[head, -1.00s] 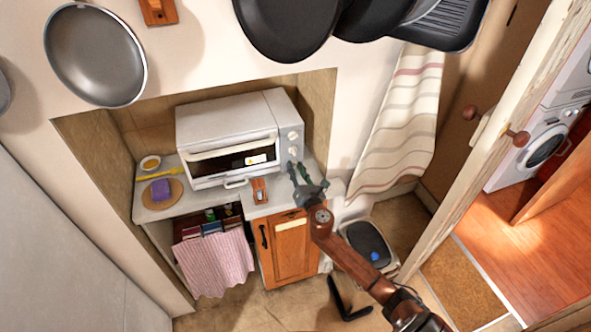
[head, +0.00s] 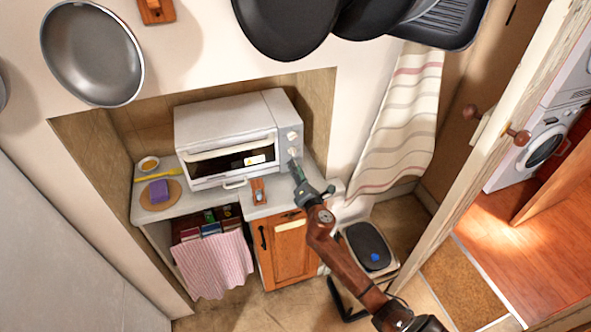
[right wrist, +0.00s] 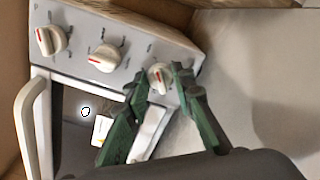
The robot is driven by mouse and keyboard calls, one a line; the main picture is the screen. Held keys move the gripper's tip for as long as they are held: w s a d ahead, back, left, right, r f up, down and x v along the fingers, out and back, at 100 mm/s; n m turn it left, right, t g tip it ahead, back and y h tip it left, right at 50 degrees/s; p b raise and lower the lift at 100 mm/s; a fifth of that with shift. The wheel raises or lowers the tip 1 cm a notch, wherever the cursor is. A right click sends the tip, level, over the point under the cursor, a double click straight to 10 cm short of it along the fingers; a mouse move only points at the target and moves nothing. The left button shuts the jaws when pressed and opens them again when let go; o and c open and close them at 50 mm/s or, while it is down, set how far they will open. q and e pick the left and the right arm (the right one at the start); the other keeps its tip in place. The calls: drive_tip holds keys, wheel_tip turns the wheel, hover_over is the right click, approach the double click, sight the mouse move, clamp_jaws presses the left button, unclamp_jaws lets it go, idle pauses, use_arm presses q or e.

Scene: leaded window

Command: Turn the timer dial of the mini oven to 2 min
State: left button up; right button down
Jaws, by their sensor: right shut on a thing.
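The white mini oven (head: 222,120) stands on the counter in the niche, its dial panel (head: 287,112) on the right of its front. In the right wrist view the panel carries three cream dials with red marks: an end dial (right wrist: 48,41), a middle dial (right wrist: 105,58) and a third dial (right wrist: 161,73) nearest my gripper. My right gripper (right wrist: 158,76) is shut on that third dial, one green finger on each side. In the head view this gripper (head: 297,168) covers the lower panel. The printed scale is too small to read. My left gripper is not in view.
A wooden block with a light knob (head: 258,191) lies on the counter before the oven. A purple sponge (head: 159,190) on a round board and a yellow utensil (head: 158,174) lie left. Pans (head: 92,52) hang above.

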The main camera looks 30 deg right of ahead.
idle(0.3)
drive_tip(key=c, duration=1.7)
unclamp_jaws()
drive_tip(key=shift+o, duration=0.2)
drive_tip(key=shift+s, duration=0.1)
drive_tip(key=v, duration=1.1)
drive_tip(key=shift+s, duration=0.4)
drive_tip(key=shift+f, duration=0.1)
